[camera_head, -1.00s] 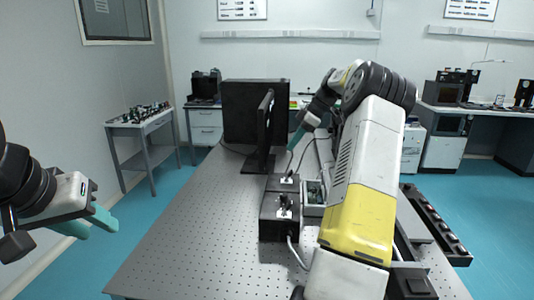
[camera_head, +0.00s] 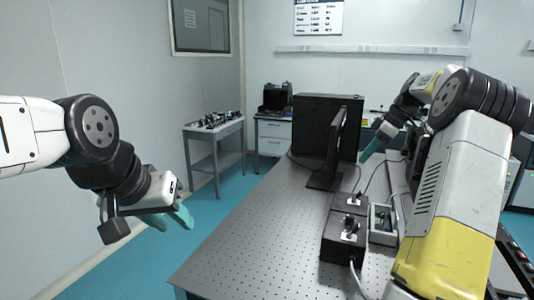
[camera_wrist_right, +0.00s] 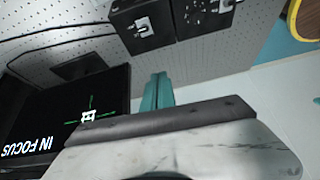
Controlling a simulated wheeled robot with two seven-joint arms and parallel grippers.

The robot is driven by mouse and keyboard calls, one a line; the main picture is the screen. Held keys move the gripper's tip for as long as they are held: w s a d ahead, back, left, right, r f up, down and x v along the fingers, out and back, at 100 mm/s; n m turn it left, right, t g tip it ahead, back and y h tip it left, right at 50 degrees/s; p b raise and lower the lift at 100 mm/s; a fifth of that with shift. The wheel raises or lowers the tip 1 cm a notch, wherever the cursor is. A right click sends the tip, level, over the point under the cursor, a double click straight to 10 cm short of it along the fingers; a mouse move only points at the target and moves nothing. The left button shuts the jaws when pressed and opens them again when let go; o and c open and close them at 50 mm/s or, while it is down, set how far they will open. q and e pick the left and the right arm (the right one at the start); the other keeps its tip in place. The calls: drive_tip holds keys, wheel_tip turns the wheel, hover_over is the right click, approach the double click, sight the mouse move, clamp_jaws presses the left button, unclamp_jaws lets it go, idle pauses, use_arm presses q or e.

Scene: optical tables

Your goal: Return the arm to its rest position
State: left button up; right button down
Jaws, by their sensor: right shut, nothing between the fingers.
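My right arm reaches over the perforated optical table (camera_head: 255,235) in the head view. Its gripper (camera_head: 372,149) is to the right of the upright monitor (camera_head: 335,145), above the table. In the right wrist view, the teal fingers of the right gripper (camera_wrist_right: 157,92) are together and hold nothing. The monitor screen (camera_wrist_right: 60,125) there reads "IN FOCUS". My left gripper (camera_head: 167,219) hangs beyond the table's left edge, its teal fingers apart and empty.
Black boxes (camera_head: 343,239) with knobs and cables stand on the table, below the right gripper in the picture. A large black case (camera_head: 311,112) stands behind the monitor. A side table (camera_head: 215,132) with small parts stands at the back left. Open floor lies left of the optical table.

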drive_tip(key=s+a+r+m+t+h, duration=0.1)
drive_tip(key=s+a+r+m+h, duration=0.2)
drive_tip(key=s+a, duration=0.45)
drive_tip(key=s+a+r+m, duration=0.2)
drive_tip(key=s+a+r, duration=0.3)
drive_tip(key=a, duration=0.4)
drive_tip(key=s+a+f+m+t, duration=0.1)
drive_tip(key=s+a+f+m, duration=0.2)
drive_tip(key=s, duration=0.6)
drive_tip(key=s+a+f+m+t, duration=0.1)
drive_tip(key=s+a+f+m, duration=0.2)
drive_tip(key=s, duration=0.7)
drive_tip(key=shift+s+a+f+m+t, duration=0.3)
drive_tip(key=shift+a+f, duration=0.05)
drive_tip(key=shift+f, duration=0.25)
